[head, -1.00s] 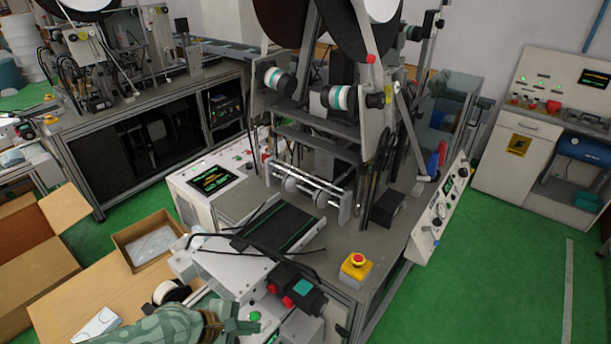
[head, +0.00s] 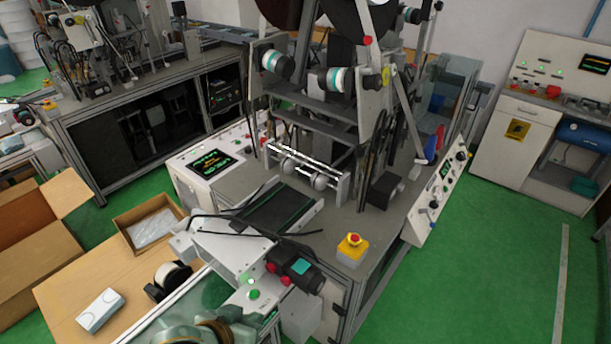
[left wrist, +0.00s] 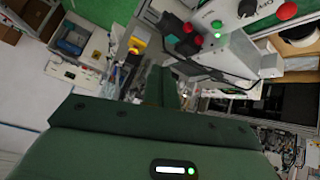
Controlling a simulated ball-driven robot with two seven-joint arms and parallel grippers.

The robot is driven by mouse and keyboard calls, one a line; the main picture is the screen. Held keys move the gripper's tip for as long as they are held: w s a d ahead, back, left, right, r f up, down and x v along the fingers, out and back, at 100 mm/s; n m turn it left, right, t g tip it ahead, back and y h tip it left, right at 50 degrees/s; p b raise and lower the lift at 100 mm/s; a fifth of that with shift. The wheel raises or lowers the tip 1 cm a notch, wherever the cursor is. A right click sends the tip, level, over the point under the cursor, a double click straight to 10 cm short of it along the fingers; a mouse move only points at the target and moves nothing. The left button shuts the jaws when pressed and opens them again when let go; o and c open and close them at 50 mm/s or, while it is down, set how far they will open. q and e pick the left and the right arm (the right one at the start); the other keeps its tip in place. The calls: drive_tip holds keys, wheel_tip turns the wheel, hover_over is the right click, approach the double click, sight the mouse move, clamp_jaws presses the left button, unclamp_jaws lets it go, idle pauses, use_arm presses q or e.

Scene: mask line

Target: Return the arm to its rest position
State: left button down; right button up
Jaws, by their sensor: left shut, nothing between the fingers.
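My left arm (head: 180,332) shows in dull green at the bottom edge of the head view, mostly cut off. My left gripper (head: 262,324) is at its end, low in the picture, in front of the white machine part with the green button. In the left wrist view the green gripper body fills the lower part, and the fingers (left wrist: 164,86) are together with nothing between them. My right arm and gripper are not in view.
The mask machine (head: 330,200) stands just ahead, with a yellow emergency-stop box (head: 352,248) at its near corner. A wooden table (head: 75,270) at left holds a small white box (head: 100,311) and a black-and-white roll (head: 172,278). Green floor (head: 490,240) is clear at right.

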use_arm(q)
drive_tip(key=s+a+r+m+y, duration=0.2)
drive_tip(key=s+a+y, duration=0.25)
drive_tip(key=a, duration=0.55)
drive_tip(key=s+a+r+m+y, duration=0.25)
drive_tip(key=a+y, duration=0.25)
drive_tip(key=a, duration=0.4)
drive_tip(key=s+d+f+g+h+b, duration=0.2)
drive_tip(key=f+b, duration=0.4)
drive_tip(key=f, duration=1.2)
drive_tip(key=s+d+f+g+h+b, duration=0.15)
drive_tip(key=f+b, duration=0.35)
drive_tip(key=f, duration=1.4)
drive_tip(key=s+f+n+g+b, duration=0.1)
drive_tip(key=s+f+b, duration=0.4)
drive_tip(key=s+f, duration=0.5)
drive_tip(key=s+f+n+g+h+b, duration=0.1)
drive_tip(key=s+f+n+g+b, duration=0.1)
drive_tip(key=s+f+b, duration=0.4)
drive_tip(key=s+f+n, duration=0.1)
drive_tip(key=s+f, duration=0.4)
drive_tip(key=f, duration=0.7)
drive_tip(key=shift+s+d, duration=0.15)
drive_tip(key=shift+d, duration=0.2)
